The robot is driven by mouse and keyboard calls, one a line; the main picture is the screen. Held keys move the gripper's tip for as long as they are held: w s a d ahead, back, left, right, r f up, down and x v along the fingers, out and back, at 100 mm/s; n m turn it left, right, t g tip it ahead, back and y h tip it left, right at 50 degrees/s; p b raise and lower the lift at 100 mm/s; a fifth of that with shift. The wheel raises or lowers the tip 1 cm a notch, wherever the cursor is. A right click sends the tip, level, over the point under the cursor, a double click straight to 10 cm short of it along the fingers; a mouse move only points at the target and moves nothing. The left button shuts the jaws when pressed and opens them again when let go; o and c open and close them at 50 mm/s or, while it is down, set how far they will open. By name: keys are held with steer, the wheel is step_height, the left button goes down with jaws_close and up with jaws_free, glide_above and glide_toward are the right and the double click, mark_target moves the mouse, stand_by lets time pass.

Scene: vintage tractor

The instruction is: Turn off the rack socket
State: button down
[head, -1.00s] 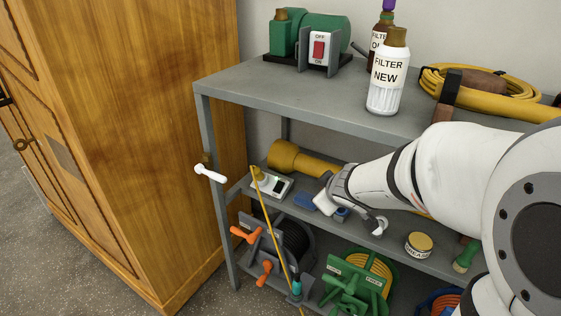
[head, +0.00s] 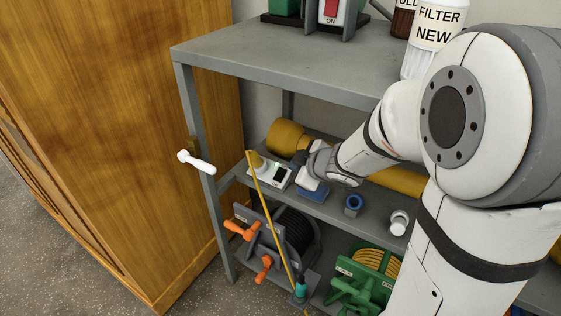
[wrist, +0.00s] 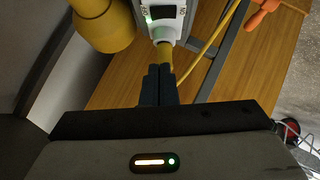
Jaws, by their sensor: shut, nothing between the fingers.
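The rack socket (head: 268,176) is a small white box on the middle shelf, with a dark switch face, a green light and a yellow plug and cord at its left end. In the wrist view the socket (wrist: 166,30) is at the top centre, with its dark switch face between two small labels and the green light glowing at left. My gripper (head: 298,171) is just right of the socket in the head view. In the wrist view my gripper (wrist: 158,72) has its dark fingers together, pointing towards the socket; contact cannot be told.
A blue block (head: 313,195) and a blue ring-shaped item (head: 353,205) are to the right. A rack post (head: 199,140) with a white handle (head: 196,162) stands at left, beside the wooden cabinet (head: 110,130). A yellow cord hangs in front.

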mark_target(283, 169)
steer(key=b+x, duration=0.5)
steer(key=x, duration=0.5)
steer(key=shift+w+f, duration=0.1)
steer(key=shift+f, duration=0.15)
steer(key=shift+w+d+f+b, duration=0.2)
steer(key=shift+w+f+b, duration=0.1)
steer(key=shift+f+b, duration=0.2)
steer(key=shift+w+d+f+b, duration=0.25)
steer(key=shift+w+f+b, duration=0.1)
steer(key=shift+f, duration=0.2)
steer(key=shift+w+d+f, duration=0.15)
steer(key=shift+w+f, duration=0.1)
steer(key=shift+f, duration=0.2)
steer(key=shift+w+d+p, duration=0.3)
steer(key=shift+d+p, duration=0.1)
steer(key=shift+p, duration=0.2)
steer(key=shift+d+f, duration=0.1)
steer(key=shift+f, duration=0.05)
steer(key=shift+f, duration=0.15)
